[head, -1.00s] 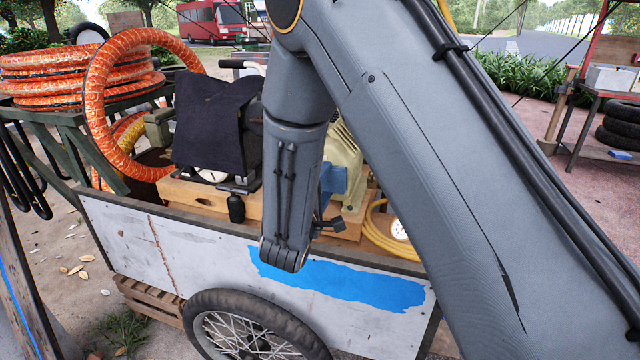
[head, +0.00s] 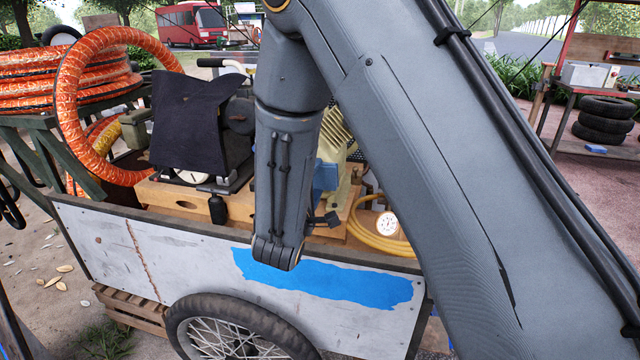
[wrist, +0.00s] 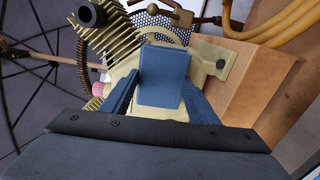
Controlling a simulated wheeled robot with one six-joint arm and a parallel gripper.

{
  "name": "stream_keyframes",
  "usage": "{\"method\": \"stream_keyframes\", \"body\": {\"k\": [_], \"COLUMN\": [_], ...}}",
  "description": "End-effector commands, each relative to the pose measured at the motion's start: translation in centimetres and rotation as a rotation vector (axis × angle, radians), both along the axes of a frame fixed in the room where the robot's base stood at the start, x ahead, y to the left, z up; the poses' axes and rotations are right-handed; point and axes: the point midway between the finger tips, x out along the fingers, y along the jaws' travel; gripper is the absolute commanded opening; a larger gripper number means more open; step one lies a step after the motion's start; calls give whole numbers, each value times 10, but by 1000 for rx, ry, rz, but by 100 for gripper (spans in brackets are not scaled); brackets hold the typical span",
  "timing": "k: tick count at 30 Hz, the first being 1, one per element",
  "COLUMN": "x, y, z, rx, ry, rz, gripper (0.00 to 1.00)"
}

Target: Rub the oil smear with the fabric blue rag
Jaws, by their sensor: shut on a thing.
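My gripper (wrist: 161,100) is shut on a blue block-like piece of cloth, which looks like the folded blue rag (wrist: 162,75), in the wrist view. Its two dark blue fingers are on either side of the rag. The rag is in front of the cream compressor housing (wrist: 205,62); I cannot tell if they touch. In the head view a bit of blue at my gripper (head: 326,178) shows to the right of my forearm, before the cream finned compressor (head: 336,133). The forearm hides part of this area. I cannot make out the oil smear in either view.
The compressor is on a wooden board in a cart (head: 110,245) with a blue-painted side patch. A dark cloth (head: 190,120) drapes over machinery at left. A yellow hose (head: 365,232) and a round gauge (head: 387,223) are at right. Orange hose coils (head: 60,80) stand at far left.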

Motion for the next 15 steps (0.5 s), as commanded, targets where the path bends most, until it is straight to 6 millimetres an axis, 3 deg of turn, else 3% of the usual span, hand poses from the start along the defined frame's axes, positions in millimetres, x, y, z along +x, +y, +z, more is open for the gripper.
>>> {"method": "stream_keyframes", "body": {"k": [15], "x": [12], "y": [27], "z": [0], "rx": [1], "ry": [-2], "rz": [2], "gripper": [36]}}
